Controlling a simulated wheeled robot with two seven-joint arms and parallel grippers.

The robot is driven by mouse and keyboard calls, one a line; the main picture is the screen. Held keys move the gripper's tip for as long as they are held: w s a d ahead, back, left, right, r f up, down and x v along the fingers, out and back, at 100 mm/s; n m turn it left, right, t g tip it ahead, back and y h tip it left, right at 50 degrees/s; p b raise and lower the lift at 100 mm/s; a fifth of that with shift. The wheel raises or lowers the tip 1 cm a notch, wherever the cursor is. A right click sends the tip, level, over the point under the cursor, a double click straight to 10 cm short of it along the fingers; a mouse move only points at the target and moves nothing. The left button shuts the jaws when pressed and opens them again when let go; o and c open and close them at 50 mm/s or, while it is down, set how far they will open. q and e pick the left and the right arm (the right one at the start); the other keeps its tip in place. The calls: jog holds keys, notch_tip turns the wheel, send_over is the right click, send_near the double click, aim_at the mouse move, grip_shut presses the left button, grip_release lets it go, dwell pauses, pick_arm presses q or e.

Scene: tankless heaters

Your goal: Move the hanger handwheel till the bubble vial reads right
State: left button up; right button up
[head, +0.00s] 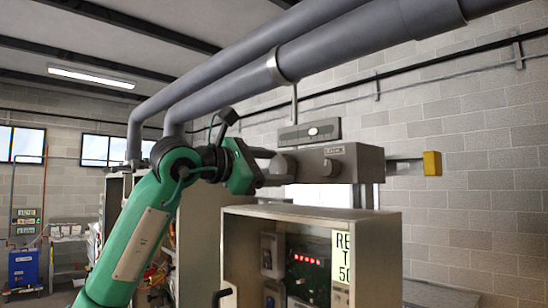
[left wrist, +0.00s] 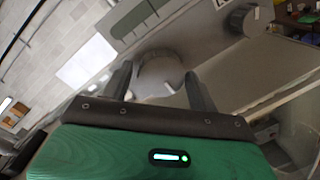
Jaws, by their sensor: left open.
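The handwheel, a round grey knob (head: 284,164), is on the left end of the grey hanger box (head: 345,160). It also shows in the left wrist view as a pale rounded wheel (left wrist: 160,72). The bubble vial (head: 311,132) is a grey bar above the box with a small light window; its reading is too small to tell. My left gripper (head: 268,173) is open at the handwheel. In the left wrist view its two fingers (left wrist: 158,84) stand on either side of the wheel; I cannot tell whether they touch it. My right gripper is not in view.
Large grey pipes (head: 330,48) run overhead, with a strap and rod (head: 294,103) down to the vial. An open cabinet (head: 375,245) with a red display stands below the hanger box. A yellow block (head: 432,163) ends a rod at right.

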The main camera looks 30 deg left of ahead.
pick_arm(q)
jog(key=shift+w+d, duration=0.2)
jog(key=shift+w, duration=0.1)
jog(key=c, duration=0.7)
jog(key=shift+f, duration=0.1)
jog(key=shift+f+n+b, duration=0.1)
jog(key=shift+n+b, duration=0.3)
jog(key=shift+b, duration=0.1)
jog(key=shift+f+n+b, duration=0.1)
jog(key=shift+n+b, duration=0.9)
jog(key=n+b, duration=0.3)
jog(key=shift+n+t, duration=0.3)
jog(key=shift+n, duration=0.1)
jog(key=n+b, duration=0.3)
jog(key=n, duration=0.1)
jog(key=shift+a+n, duration=0.1)
jog(key=shift+n, duration=0.3)
jog(key=shift+n+t+y+b, duration=0.4)
jog(key=shift+n+b, duration=1.15)
jog(key=shift+n, duration=0.55)
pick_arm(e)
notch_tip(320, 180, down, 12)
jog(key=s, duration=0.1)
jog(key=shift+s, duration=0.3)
